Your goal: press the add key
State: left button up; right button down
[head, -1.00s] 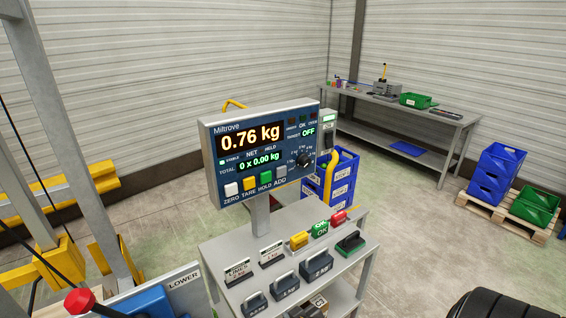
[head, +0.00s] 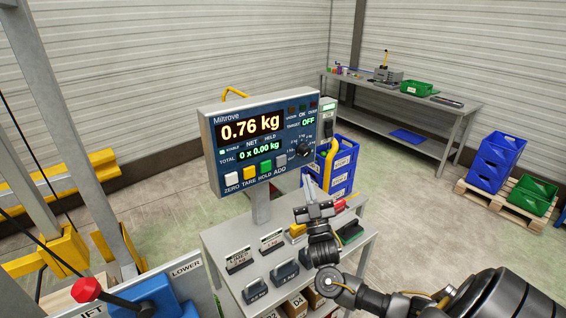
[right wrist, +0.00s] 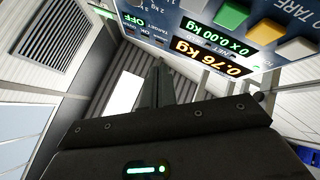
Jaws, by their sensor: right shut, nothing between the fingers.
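The Miltrove indicator panel (head: 262,140) stands on a post, showing 0.76 kg and a total of 0 x 0.00 kg. Its grey ADD key (head: 281,160) is the rightmost of the bottom row, beside the green HOLD key (head: 266,166), the yellow TARE key (head: 249,172) and the white ZERO key (head: 232,178). My right gripper (head: 311,188) is shut and empty, below and right of the ADD key, apart from it in the picture. In the right wrist view the shut fingers (right wrist: 158,85) show beneath the upside-down panel (right wrist: 185,25). My left gripper is not in view.
The grey stand (head: 225,238) below the panel carries weights (head: 285,271) and small signs (head: 239,259). A yellow-handled tool hangs by blue crates (head: 343,165) behind my gripper. The lever with a red knob (head: 86,290) is at lower left. A workbench (head: 400,95) stands at the back right.

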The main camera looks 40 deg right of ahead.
dwell(0.3)
jog(key=b, duration=0.4)
send_near(284, 157)
notch_tip(284, 157, up, 4)
jog(key=w+d, duration=0.1)
jog(key=shift+w+d+b, duration=0.2)
jog(key=shift+w+b, duration=0.2)
jog(key=shift+w, duration=0.45)
jog(key=shift+w, duration=0.15)
dwell(1.1)
jog(key=shift+w+b, duration=0.3)
jog(key=shift+w+b, duration=0.35)
dwell(0.6)
jog(key=shift+s, duration=0.1)
jog(key=shift+s+p, duration=0.5)
jog(key=shift+s, duration=0.25)
